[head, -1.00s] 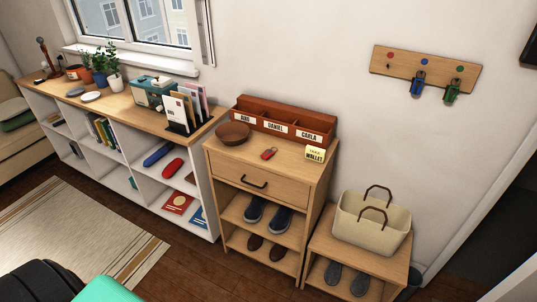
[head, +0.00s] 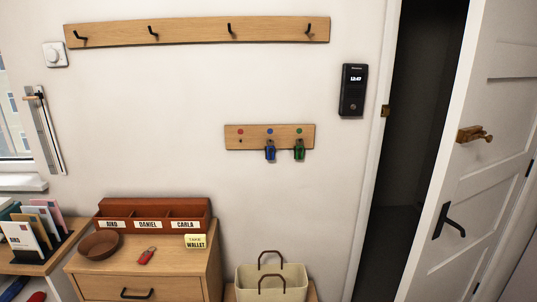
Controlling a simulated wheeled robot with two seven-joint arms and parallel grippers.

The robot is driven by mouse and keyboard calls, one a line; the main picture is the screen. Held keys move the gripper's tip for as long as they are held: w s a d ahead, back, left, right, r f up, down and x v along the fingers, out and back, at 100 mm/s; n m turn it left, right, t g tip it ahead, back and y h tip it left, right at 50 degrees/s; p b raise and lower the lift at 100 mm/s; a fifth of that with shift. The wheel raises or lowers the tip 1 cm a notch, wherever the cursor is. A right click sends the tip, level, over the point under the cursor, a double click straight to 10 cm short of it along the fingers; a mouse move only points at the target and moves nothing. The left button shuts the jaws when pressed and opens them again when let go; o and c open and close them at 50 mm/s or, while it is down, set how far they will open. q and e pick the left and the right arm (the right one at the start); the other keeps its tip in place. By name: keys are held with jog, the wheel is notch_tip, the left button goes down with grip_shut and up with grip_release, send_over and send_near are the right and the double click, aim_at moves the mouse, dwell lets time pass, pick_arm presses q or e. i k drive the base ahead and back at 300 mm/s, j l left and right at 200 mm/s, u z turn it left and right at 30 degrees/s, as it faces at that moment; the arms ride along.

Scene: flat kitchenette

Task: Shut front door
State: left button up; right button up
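The front door (head: 478,170) is a white panelled door at the right of the head view. It stands open, and a dark gap (head: 408,130) shows between it and the white frame (head: 376,150) on its left. A black lever handle (head: 449,222) sits on the door, with a brass fitting (head: 474,134) above it. Neither of my grippers is in view.
A wooden cabinet (head: 190,270) with a letter organiser (head: 152,212) stands at lower left. A cream basket (head: 272,283) stands right of it. A hook rail (head: 195,30), a key board (head: 268,130) and a black wall device (head: 352,90) hang on the wall.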

aim_at(475, 183)
jog(key=z, duration=1.45)
jog(key=i+l, duration=0.2)
jog(key=l+u, duration=0.05)
